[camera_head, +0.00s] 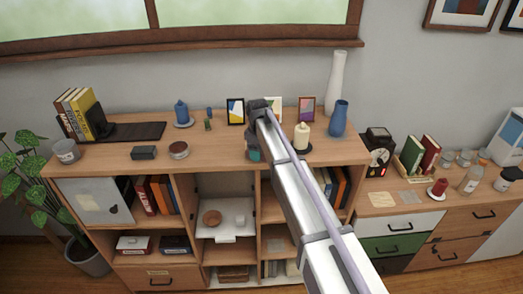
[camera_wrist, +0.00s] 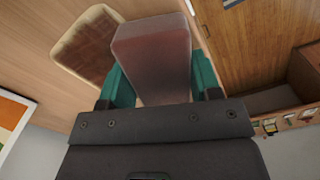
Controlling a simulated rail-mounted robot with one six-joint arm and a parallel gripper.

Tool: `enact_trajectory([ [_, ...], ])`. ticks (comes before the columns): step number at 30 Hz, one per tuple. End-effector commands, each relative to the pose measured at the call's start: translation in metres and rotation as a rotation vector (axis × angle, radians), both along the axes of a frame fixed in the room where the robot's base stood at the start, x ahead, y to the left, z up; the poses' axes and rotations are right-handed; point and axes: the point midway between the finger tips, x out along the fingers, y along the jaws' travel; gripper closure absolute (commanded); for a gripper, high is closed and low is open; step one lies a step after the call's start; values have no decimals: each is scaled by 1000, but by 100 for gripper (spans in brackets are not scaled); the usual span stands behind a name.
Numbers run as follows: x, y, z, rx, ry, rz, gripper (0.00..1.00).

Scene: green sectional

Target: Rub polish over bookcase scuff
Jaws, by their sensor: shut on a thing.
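The wooden bookcase (camera_head: 112,158) stands against the wall, with many objects on its top. My gripper (camera_head: 253,155) is at the front of the bookcase top, in the middle of the head view. In the wrist view, my gripper (camera_wrist: 160,82) has its teal fingers shut on a dull reddish-grey block (camera_wrist: 152,48). A brown, rounded-corner patch (camera_wrist: 82,45) with a pale border shows on the wood beside the block; it may be the scuff. The block partly overlaps it in the picture; I cannot tell whether they touch. My arm hides part of the bookcase in the head view.
A round tin (camera_head: 178,150) and a dark box (camera_head: 143,153) stand left of my gripper. A cream candle (camera_head: 302,136), a blue vase (camera_head: 339,118) and a tall white vase (camera_head: 335,85) stand to the right. Picture frames (camera_head: 235,111) line the back. A lower cabinet (camera_head: 400,219) adjoins at right.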

Motion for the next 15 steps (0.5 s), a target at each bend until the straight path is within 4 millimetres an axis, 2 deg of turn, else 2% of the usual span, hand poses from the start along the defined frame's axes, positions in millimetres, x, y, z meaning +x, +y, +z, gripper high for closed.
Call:
enact_trajectory([
  [2, -1, 7, -1, 1, 1, 3, 61],
  [8, 3, 8, -1, 2, -1, 2, 61],
  [15, 29, 11, 1, 1, 0, 1, 61],
])
